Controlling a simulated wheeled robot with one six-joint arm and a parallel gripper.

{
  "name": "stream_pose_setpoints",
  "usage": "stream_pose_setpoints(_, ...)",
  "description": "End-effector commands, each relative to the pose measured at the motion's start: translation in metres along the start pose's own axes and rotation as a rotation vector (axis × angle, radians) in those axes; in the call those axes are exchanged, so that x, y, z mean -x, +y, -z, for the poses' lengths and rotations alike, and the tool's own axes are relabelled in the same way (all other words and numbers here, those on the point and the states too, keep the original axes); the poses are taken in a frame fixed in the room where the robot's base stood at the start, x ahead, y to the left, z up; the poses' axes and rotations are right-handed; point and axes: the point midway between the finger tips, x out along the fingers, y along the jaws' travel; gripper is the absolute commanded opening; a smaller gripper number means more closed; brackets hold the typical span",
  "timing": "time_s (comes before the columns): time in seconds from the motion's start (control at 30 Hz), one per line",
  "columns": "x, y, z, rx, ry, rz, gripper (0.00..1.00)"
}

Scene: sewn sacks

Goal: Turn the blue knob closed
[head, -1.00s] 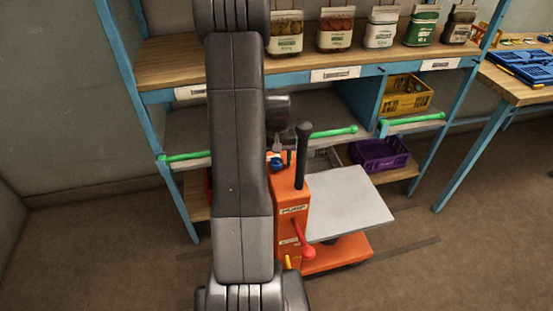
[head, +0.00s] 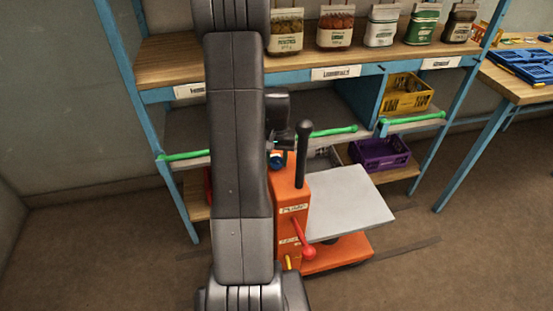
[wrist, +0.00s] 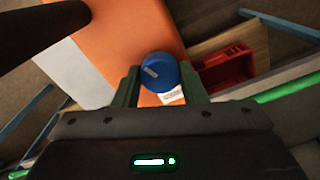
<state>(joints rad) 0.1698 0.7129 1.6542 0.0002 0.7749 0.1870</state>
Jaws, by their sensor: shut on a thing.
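The blue knob (wrist: 160,73) sits on the orange pump cart (wrist: 128,30) in the wrist view, with a pale pointer line on its face. My gripper (wrist: 160,82) is shut on the knob, one green finger at each side of it. In the head view the knob (head: 276,161) is small and partly hidden by my gripper and arm. The orange cart (head: 292,208) stands upright with a black handle (head: 303,150) and a red lever (head: 303,239).
The cart's grey platform (head: 345,205) extends to the right. Behind it are blue-framed shelves with green bars (head: 333,132), a purple crate (head: 380,154) and a yellow crate (head: 406,94). A red crate (wrist: 226,68) shows in the wrist view. A wooden table (head: 520,88) stands right.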

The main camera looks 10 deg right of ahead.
Motion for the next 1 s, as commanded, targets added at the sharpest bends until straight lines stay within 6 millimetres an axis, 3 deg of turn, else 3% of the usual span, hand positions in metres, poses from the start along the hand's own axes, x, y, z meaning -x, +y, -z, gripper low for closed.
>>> stream_pose_setpoints(0.5,0.0004,0.0,0.0007,-0.338,0.002,0.0,0.15)
stream_pose_setpoints(1.0,0.0009,0.0,0.0007,-0.412,0.002,0.001,0.15)
